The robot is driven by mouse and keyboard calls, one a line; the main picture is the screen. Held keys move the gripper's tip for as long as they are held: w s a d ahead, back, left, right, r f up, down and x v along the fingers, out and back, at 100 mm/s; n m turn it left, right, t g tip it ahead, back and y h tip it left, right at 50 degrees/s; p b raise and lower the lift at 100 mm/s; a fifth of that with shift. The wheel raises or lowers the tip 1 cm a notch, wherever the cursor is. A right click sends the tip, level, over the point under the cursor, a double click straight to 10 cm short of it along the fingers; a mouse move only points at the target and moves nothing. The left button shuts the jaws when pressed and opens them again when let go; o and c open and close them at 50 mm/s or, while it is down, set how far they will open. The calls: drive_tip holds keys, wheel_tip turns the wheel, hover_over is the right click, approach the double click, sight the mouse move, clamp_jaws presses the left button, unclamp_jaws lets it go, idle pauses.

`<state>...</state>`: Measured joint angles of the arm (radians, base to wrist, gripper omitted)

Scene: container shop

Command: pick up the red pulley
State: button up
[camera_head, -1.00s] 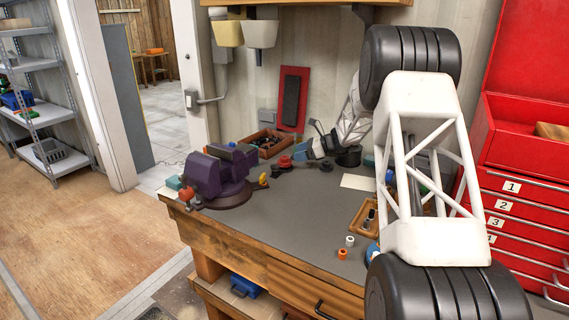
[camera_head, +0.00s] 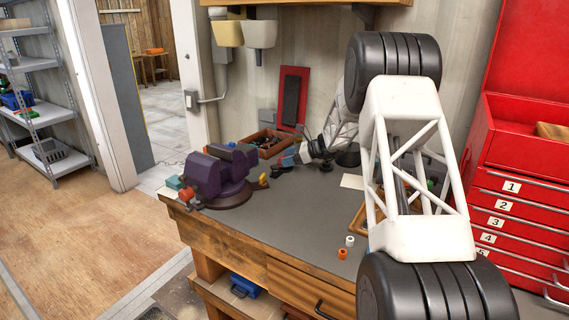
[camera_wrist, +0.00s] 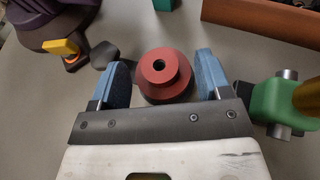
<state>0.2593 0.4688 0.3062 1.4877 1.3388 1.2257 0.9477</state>
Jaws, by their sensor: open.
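The red pulley (camera_wrist: 158,88), a stepped round piece with a dark centre hole, stands on the grey bench top in the wrist view. My gripper (camera_wrist: 165,80) is open, with one blue fingertip on each side of the pulley. A narrow gap shows on both sides, so the jaws do not look closed on it. In the head view my gripper (camera_head: 283,165) is low over the back of the bench, right of the purple vise, and mostly hides the pulley.
The purple vise (camera_head: 208,178) stands left of my gripper. A yellow-topped piece (camera_wrist: 60,48) lies close to the left finger, and a green part with metal ends (camera_wrist: 268,107) is close on the right. A wooden bin (camera_head: 266,150) stands behind. The bench's front middle (camera_head: 270,210) is clear.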

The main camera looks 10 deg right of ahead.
drive_tip(key=shift+x, duration=0.9)
drive_tip(key=shift+r, duration=0.1)
drive_tip(key=c, duration=0.8)
drive_tip(key=shift+o, duration=0.2)
drive_tip(key=shift+r, duration=0.1)
drive_tip(key=shift+r, duration=0.75)
wheel_tip(320, 180, up, 2)
drive_tip(key=shift+r, duration=0.1)
drive_tip(key=s, duration=1)
drive_tip(key=s+a+r, duration=0.1)
drive_tip(key=s, duration=0.5)
drive_tip(key=shift+a, duration=0.1)
